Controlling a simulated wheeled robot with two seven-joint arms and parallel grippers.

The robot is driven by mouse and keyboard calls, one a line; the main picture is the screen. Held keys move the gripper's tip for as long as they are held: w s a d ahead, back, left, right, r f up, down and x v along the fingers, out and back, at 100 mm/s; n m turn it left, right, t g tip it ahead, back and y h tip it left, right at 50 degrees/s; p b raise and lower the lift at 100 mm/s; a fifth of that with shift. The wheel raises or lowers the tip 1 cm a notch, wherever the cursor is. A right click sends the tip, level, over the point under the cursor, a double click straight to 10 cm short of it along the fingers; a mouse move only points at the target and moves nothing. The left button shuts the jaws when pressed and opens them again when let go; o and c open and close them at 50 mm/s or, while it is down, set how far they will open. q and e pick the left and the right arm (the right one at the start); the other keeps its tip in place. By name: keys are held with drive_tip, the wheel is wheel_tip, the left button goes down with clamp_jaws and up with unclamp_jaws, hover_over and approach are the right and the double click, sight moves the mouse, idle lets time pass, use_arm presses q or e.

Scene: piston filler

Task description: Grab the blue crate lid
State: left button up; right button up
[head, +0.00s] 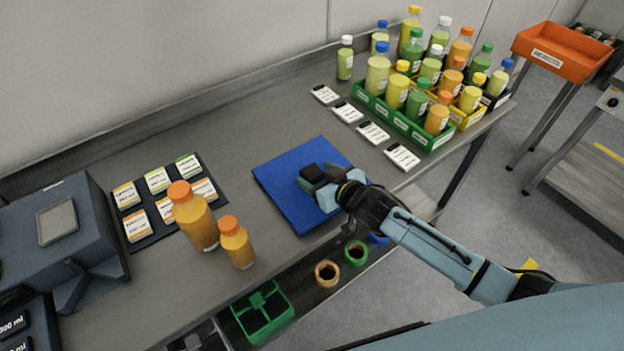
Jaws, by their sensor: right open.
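The blue crate lid (283,182) appears to be the flat blue square panel on the grey table, in the middle of the head view. My right gripper (312,176) is over the panel's right half, its dark fingers near the panel's middle. It is open. Whether the fingers touch the panel cannot be told, and the gripper and wrist hide part of its right side. My left gripper is not in view.
Two orange bottles (194,216) stand left of the panel, beside a dark mat with label cards (156,180). A green crate (405,127) with several bottles stands at the back right. White cards (373,133) lie before it. A green divided tray (262,313) sits below the front edge.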

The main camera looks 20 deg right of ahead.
drive_tip(key=shift+w+a+f, duration=0.15)
drive_tip(key=shift+w, duration=0.15)
drive_tip(key=c, duration=1.2)
